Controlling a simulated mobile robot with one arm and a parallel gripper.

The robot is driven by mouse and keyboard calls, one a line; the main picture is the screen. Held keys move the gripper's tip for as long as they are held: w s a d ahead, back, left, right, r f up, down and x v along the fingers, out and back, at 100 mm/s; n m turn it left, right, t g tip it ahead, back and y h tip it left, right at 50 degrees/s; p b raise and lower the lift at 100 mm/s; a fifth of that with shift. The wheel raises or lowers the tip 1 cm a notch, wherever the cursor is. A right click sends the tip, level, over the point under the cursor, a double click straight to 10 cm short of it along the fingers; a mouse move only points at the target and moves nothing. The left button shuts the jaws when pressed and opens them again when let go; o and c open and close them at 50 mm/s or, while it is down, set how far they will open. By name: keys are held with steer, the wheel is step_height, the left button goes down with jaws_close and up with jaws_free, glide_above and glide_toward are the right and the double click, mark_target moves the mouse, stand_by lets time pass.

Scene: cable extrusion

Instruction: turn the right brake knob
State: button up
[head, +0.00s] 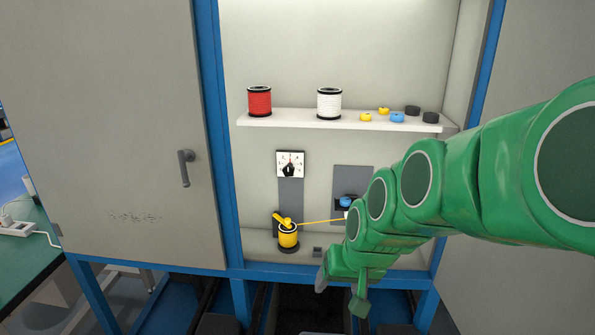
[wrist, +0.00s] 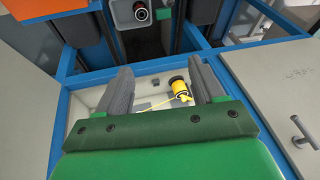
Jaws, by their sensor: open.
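A white square dial with a black pointer knob (head: 289,170) is on the cabinet's back wall, above the yellow spool (head: 288,237). A second grey panel (head: 347,175) with a blue round part (head: 346,202) is to its right, partly hidden by my arm. I cannot tell which is the right brake knob. My gripper (head: 340,288) is low in front of the cabinet opening, right of the spool and apart from it. In the wrist view my gripper (wrist: 160,68) has its two grey fingers wide apart with nothing held. The yellow spool (wrist: 179,88) shows beyond them.
A shelf (head: 290,118) above holds a red spool (head: 260,101), a white spool (head: 329,103) and several small rings. A yellow strand (head: 320,221) runs rightward from the yellow spool. Blue frame posts (head: 209,100) bound the opening. A grey door (head: 110,120) stands at left.

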steer(key=w+a+r+m+t+y, duration=0.1)
steer(key=w+a+t, duration=0.2)
steer(key=w+a, duration=0.45)
steer(key=w+a+r+t+y, duration=0.15)
steer(key=w+a, duration=0.25)
steer(key=w, duration=0.7)
steer(key=w+a+r+m+t+y, duration=0.1)
steer(key=w+a+t, duration=0.35)
steer(key=w, duration=0.45)
steer(key=m+t+h, duration=0.5)
steer(key=t, duration=0.1)
glide_toward(288, 172)
steer(key=w+a, duration=0.3)
steer(key=a, duration=0.1)
steer(key=shift+w+d+r+m+t+h, duration=0.1)
steer(key=shift+w+d+m+t+h, duration=0.45)
steer(key=shift+w+h, duration=0.65)
steer(key=shift+w+d+r+m+t+h, duration=0.15)
steer(key=shift+w+d+m+t+h, duration=0.45)
steer(key=shift+w, duration=0.85)
steer(key=shift+w+d+r+m+t+h, duration=0.1)
steer(key=shift+w+d+m+t+h, duration=0.4)
steer(key=shift+w+h, duration=0.75)
steer(key=shift+w+d, duration=0.1)
steer(key=shift+d, duration=0.05)
steer(key=c, duration=0.9)
